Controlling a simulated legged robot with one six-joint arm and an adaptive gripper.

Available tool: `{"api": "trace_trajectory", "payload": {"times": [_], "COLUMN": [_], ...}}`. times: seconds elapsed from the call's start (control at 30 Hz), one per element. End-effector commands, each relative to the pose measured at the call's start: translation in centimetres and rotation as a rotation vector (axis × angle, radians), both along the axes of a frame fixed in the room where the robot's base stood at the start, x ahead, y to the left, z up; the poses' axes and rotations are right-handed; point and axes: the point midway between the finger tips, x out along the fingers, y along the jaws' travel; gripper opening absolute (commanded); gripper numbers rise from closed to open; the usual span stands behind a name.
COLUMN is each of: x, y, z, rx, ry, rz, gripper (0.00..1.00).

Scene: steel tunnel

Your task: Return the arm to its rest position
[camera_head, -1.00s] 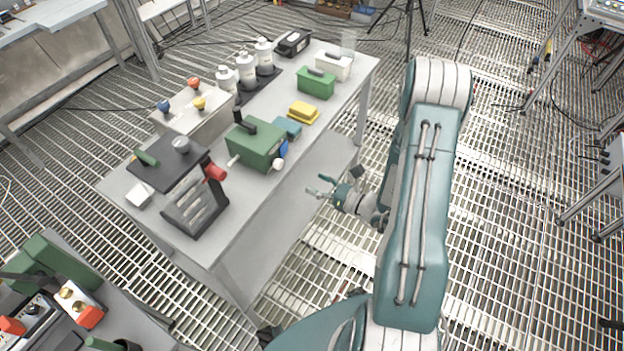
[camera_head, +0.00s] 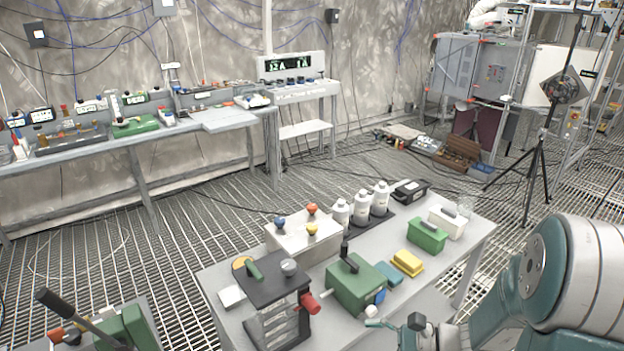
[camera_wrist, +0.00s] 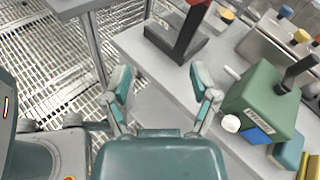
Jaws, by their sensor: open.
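My gripper (camera_wrist: 163,88) shows in the wrist view with its two teal fingers spread wide and nothing between them. Its fingers lie over the near edge of the grey table (camera_wrist: 160,68) in that picture, left of a green box (camera_wrist: 262,105) with a white knob and a blue part. I cannot tell the gap to the table. In the head view my arm (camera_head: 570,270) is folded at the lower right. Its wrist shows low in the picture, near the table's right side; the fingers are mostly cut off or unclear there.
The table (camera_head: 235,320) carries the green box (camera_head: 355,287), a black stand (camera_head: 275,290) with a red part, white bottles (camera_head: 361,208) and a yellow block (camera_head: 407,262). A tripod (camera_head: 545,150) stands at the back right. Open grating floor (camera_head: 180,230) lies behind the table.

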Motion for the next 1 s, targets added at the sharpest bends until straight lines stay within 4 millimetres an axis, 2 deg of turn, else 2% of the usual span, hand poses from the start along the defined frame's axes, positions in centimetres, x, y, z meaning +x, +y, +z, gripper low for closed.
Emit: {"api": "trace_trajectory", "payload": {"times": [0.03,0.13,0.37,0.6,0.77,1.0], "x": [-0.9,-2.8,-6.7,-9.7,-11.0,-12.1], "y": [0.8,1.7,2.4,1.2,-0.2,-2.5], "z": [1.1,2.3,4.7,7.1,9.1,13.0], "rx": [-0.063,-0.186,-0.488,-0.824,-1.06,-1.412], "ry": [-0.043,-0.115,-0.305,-0.531,-0.696,-0.943], "rz": [0.069,0.199,0.469,0.702,0.828,0.96], "gripper": [0.76,0.76,0.76,0.76,0.76,0.76]}}
